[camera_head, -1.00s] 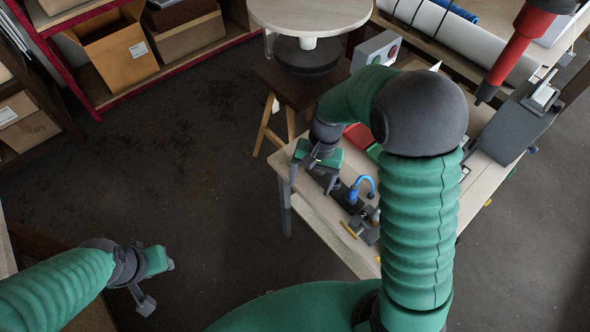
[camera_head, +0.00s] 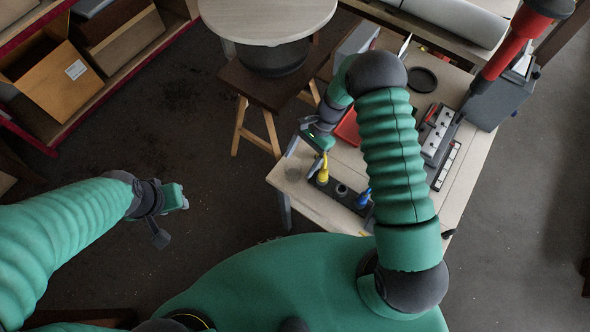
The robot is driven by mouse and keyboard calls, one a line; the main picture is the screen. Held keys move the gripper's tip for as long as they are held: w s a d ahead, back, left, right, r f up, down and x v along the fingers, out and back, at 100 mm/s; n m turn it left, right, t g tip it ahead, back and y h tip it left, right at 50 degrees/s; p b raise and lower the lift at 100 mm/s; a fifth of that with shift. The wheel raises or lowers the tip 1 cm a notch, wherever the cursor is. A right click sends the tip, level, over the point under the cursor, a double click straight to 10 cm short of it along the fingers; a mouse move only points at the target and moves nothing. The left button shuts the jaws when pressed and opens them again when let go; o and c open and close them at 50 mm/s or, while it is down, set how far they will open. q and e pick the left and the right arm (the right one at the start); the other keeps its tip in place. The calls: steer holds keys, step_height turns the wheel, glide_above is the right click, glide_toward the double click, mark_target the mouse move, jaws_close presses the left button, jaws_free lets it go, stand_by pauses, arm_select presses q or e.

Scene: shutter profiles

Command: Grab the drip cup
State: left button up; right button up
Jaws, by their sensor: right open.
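A small, greyish, see-through round cup (camera_head: 293,173), which looks like the drip cup, stands near the left edge of the workbench (camera_head: 328,211). My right gripper (camera_head: 304,152) is open just behind the cup in the picture, its fingers pointing down toward the bench. It holds nothing that I can see; the gap between fingers and cup is hard to judge. My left gripper (camera_head: 174,221) is open and empty over the floor, left of the bench and well away from the cup.
A black holder (camera_head: 341,191) with a yellow-topped bottle (camera_head: 323,170) and a blue one (camera_head: 363,198) stands right of the cup. A red bin (camera_head: 347,128) lies behind my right wrist. The floor at left is clear.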

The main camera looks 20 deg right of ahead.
mark_target(299, 163)
steer(key=x, duration=0.4)
steer(key=shift+w+a+p, duration=0.2)
steer(key=shift+p, duration=0.15)
steer(key=shift+a+f, duration=0.1)
steer(key=shift+a, duration=0.05)
steer(key=shift+s, duration=0.1)
steer(key=shift+c, duration=2.2)
steer(key=shift+d, duration=0.3)
steer(key=c, duration=0.7)
steer(key=shift+c, duration=1.3)
steer(key=shift+a, duration=0.1)
steer(key=shift+c, duration=0.2)
